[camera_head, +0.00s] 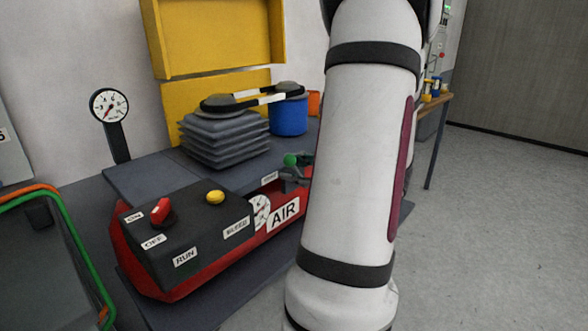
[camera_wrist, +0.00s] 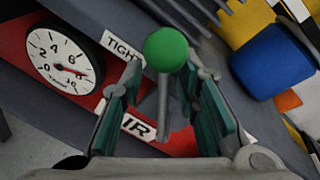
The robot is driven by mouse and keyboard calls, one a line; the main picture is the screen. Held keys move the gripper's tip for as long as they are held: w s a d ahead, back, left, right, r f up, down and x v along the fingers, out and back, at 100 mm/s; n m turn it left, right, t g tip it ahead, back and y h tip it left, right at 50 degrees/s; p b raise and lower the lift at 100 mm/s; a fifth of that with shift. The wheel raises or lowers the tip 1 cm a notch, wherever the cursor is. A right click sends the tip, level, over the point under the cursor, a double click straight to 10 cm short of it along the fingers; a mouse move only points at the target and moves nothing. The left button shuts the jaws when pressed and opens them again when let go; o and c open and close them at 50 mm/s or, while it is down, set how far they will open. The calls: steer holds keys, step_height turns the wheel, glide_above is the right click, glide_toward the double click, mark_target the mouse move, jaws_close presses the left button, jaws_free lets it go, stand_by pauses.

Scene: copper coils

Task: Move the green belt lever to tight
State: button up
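The lever's green ball knob (camera_wrist: 166,49) stands on a grey stem in the wrist view, between and just beyond my fingertips. My gripper (camera_wrist: 168,82) is open, with one teal-padded finger on each side of the stem. No clear contact shows. A white label reading TIGHT (camera_wrist: 122,46), partly cut off, lies left of the knob. In the head view the green knob (camera_head: 290,160) shows just left of my arm, which hides most of my gripper and the area behind it.
A red console (camera_head: 150,283) with a black RUN box (camera_head: 190,225) stands at front left. A gauge (camera_wrist: 60,60) lies left of the lever. Grey bellows (camera_head: 222,140) and a blue cylinder (camera_head: 288,116) stand behind. Open floor (camera_head: 500,220) is at right.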

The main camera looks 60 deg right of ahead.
steer(key=v, duration=1.2)
